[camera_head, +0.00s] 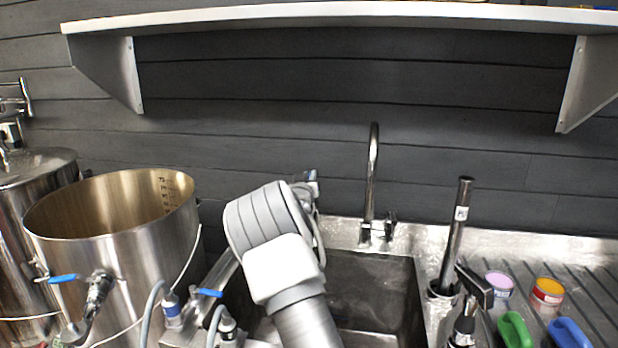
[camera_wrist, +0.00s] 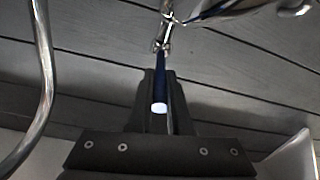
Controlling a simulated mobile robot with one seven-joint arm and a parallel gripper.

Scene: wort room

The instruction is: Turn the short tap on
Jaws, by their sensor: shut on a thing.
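My gripper (camera_wrist: 161,88) is shut on a narrow dark blue handle (camera_wrist: 160,66) in the wrist view. The handle lies between the fingers and meets a chrome fitting (camera_wrist: 167,32), which looks like part of the short tap. A shiny metal piece (camera_wrist: 245,8) reaches in at the top right of that view. In the head view my wrist covers the gripper and most of that spot, behind the sink's left part. Only a small grey and metal piece (camera_head: 312,181) shows past it, and I cannot tell what it is. The handle's exact angle is unclear.
A tall gooseneck tap (camera_head: 371,185) stands right of my wrist, behind the sink (camera_head: 385,285). A steel pot (camera_head: 120,240) with a blue-handled valve stands left. A wall shelf (camera_head: 350,14) hangs above. Cups and tools crowd the draining board (camera_head: 590,270) at right.

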